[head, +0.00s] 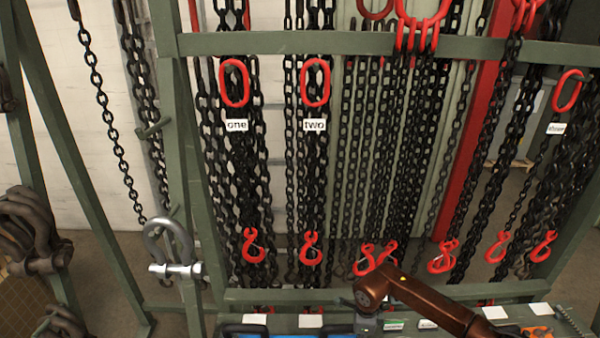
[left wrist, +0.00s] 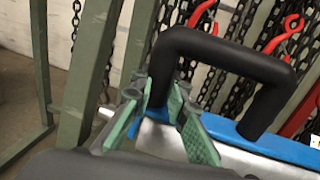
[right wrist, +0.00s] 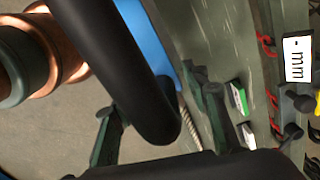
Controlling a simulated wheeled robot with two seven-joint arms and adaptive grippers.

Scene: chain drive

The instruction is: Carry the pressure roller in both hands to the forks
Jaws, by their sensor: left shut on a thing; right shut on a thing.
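The pressure roller has black U-shaped handles, a blue bar (left wrist: 280,147) and a silvery surface below it in the left wrist view. Its left handle (left wrist: 225,45) stands up there, with one leg between the green-padded fingers of my left gripper (left wrist: 170,108), which is shut on it. In the right wrist view, my right gripper (right wrist: 165,115) is shut on a thick black handle (right wrist: 125,65), with a blue part behind. I cannot make out the forks.
A green rack (head: 390,44) hung with black chains and red hooks stands ahead. A silver shackle (head: 172,250) hangs at its left post. Several brown shackles (head: 35,232) hang at far left. Small labels and cards (head: 495,312) lie along the bottom right.

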